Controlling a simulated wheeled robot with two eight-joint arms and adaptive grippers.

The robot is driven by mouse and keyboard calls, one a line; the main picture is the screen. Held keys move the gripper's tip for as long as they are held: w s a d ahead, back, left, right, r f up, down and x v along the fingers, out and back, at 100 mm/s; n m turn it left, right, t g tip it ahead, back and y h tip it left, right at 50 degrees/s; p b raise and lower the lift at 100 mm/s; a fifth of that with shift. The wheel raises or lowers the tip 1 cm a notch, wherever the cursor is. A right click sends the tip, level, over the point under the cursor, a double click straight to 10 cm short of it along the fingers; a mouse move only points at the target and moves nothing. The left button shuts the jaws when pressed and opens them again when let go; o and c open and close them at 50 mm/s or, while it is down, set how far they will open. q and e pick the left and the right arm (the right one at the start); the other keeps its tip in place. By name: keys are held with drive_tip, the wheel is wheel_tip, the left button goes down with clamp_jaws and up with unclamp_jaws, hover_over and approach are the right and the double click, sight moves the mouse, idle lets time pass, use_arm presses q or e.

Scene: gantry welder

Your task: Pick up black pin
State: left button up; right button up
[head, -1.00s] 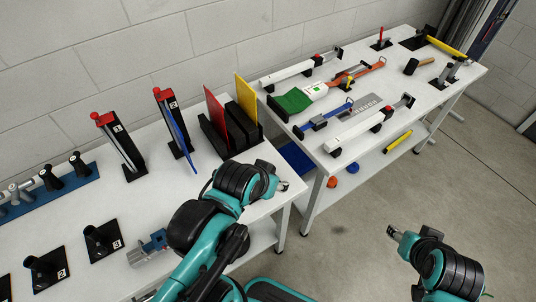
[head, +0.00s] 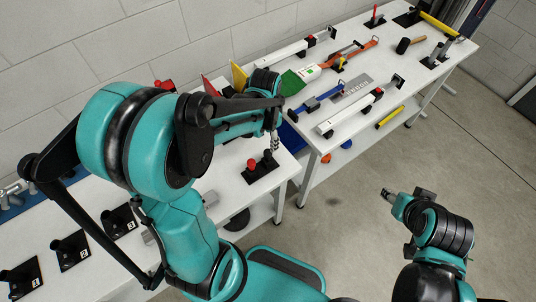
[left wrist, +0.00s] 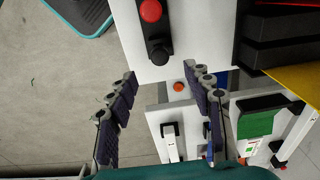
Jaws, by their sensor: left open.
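A black pin (head: 266,155) stands beside a red-topped pin (head: 252,164) on a black base (head: 262,174) near the right end of the near white table. In the left wrist view the black pin (left wrist: 159,54) and the red top (left wrist: 150,11) show at the top centre. My left gripper (head: 272,140) is just above the black pin in the head view. In the left wrist view its fingers (left wrist: 160,95) are wide apart with nothing between them. My right gripper (head: 387,195) is over the floor at the right, away from the tables; its jaw opening is unclear.
Numbered black stands (head: 119,222) line the front left of the near table (head: 225,180). Red and yellow plates (head: 239,77) stand behind my left arm. The far table (head: 335,125) holds clamps, a green item and a hammer (head: 410,44).

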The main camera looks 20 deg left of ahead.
sight(268, 151)
use_arm(q)
drive_tip(key=shift+w+a+f, duration=0.15)
drive_tip(key=shift+a+f, duration=0.05)
drive_tip(key=shift+f, duration=0.75)
drive_tip(key=f+b, duration=0.1)
drive_tip(key=f, duration=0.2)
drive_tip(key=f+b, duration=0.1)
drive_tip(key=f, duration=0.3)
drive_tip(key=shift+w+d+f, duration=0.15)
drive_tip(key=shift+d+f, duration=0.05)
drive_tip(key=shift+f, duration=0.05)
drive_tip(key=shift+m, duration=0.3)
clamp_jaws()
